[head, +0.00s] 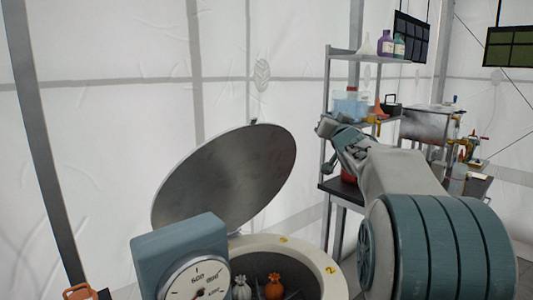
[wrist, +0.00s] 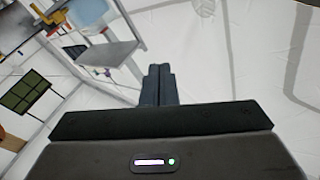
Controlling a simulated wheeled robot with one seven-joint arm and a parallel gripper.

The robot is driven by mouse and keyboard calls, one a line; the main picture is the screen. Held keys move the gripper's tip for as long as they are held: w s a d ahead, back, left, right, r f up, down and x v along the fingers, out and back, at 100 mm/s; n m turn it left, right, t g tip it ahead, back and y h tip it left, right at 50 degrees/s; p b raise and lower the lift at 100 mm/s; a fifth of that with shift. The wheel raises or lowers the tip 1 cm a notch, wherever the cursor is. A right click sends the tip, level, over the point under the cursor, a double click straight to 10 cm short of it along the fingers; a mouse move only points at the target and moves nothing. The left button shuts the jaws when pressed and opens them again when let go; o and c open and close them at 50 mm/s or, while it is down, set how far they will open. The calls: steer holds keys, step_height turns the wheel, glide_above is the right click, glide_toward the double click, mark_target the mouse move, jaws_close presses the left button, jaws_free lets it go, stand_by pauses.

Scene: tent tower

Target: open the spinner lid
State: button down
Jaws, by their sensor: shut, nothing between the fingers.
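The spinner (head: 330,266) stands at the bottom middle of the head view, a pale round tub with a blue-grey gauge box (head: 180,250) at its front left. Its round grey lid (head: 225,180) stands raised and tilted back, and the mouth of the tub is uncovered. A whitish bundle (head: 241,287) and an orange bundle (head: 273,287) show inside. My gripper (head: 322,128) is up to the right of the lid, apart from it. In the wrist view my gripper (wrist: 158,70) has its two dark fingers together with nothing between them. The spinner is not in the wrist view.
A metal shelf (head: 328,85) with bottles and containers stands behind my arm at the right; it also shows in the wrist view (wrist: 110,54). A metal box-like unit (head: 425,124) is farther right. An orange object (head: 80,291) is at the lower left. White tent walls surround the place.

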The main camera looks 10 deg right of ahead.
steer(key=s+a+f+n+t+y+b, duration=0.1)
steer(key=s+a+f+n+y+b, duration=0.7)
steer(key=s+a+n+y, duration=0.4)
steer(key=y+p, duration=0.2)
steer(key=p, duration=0.1)
glide_toward(260, 128)
steer(key=shift+m, duration=0.4)
steer(key=x, duration=0.6)
steer(key=shift+w+a, duration=0.25)
steer(key=shift+w, duration=0.15)
steer(key=shift+w+a+r+p, duration=0.1)
steer(key=shift+w+r+p, duration=0.05)
steer(key=shift+r+p, duration=0.15)
steer(key=w+a+r+p, duration=0.1)
steer(key=w+p, duration=0.2)
steer(key=p, duration=0.1)
steer(key=w+a+r+g+p, duration=0.1)
steer(key=w+a+r+p, duration=0.1)
steer(key=w+p, duration=0.1)
steer(key=w+a+r+g+h+p, duration=0.1)
steer(key=w+p, duration=0.2)
steer(key=p, duration=0.3)
steer(key=shift+a+r, duration=0.25)
steer(key=f+p+x, duration=0.1)
steer(key=p+x, duration=0.7)
steer(key=x, duration=0.4)
steer(key=shift+w+a+f, duration=0.15)
steer(key=shift+w+f, duration=0.15)
steer(key=shift+w, duration=0.1)
